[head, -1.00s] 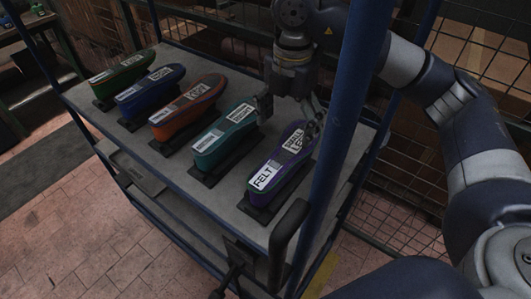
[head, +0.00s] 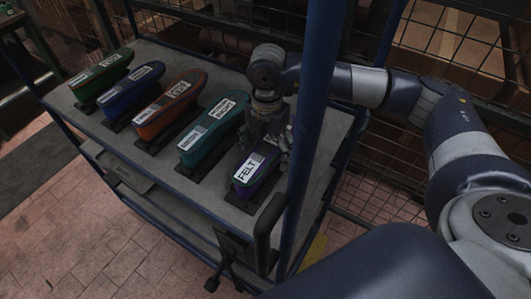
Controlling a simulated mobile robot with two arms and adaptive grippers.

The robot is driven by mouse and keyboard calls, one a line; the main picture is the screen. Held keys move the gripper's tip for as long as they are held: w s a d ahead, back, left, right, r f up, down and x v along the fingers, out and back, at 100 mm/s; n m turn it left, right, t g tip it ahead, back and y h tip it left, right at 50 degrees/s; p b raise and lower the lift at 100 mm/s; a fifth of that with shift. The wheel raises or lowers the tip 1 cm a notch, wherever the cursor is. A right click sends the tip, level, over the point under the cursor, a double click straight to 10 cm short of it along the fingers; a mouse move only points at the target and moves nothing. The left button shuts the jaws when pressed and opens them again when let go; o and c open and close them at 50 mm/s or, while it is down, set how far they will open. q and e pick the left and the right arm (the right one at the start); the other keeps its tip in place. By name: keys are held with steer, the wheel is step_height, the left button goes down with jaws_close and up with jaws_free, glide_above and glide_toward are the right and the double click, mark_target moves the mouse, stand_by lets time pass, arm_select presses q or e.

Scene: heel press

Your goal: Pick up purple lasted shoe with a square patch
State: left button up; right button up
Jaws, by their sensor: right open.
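The purple lasted shoe (head: 257,178) stands at the right end of the row on the cart's top shelf, on a dark base. A white label reading FELT and a grey square patch (head: 258,159) show on its upper face. My right gripper (head: 267,153) is open and points down over the far part of this shoe. Its fingers appear to be on either side of the shoe; whether they touch it I cannot tell. The gripper hides the shoe's far end. My left gripper is out of view.
A teal shoe (head: 205,146) stands close left of the purple one. Orange (head: 171,122), blue (head: 132,95) and green (head: 101,79) shoes follow farther left. A blue cart post (head: 312,125) and a dark handle (head: 267,230) stand close on the right.

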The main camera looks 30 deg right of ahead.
steer(key=c, duration=1.6)
steer(key=shift+r, duration=0.15)
steer(key=shift+c, duration=0.2)
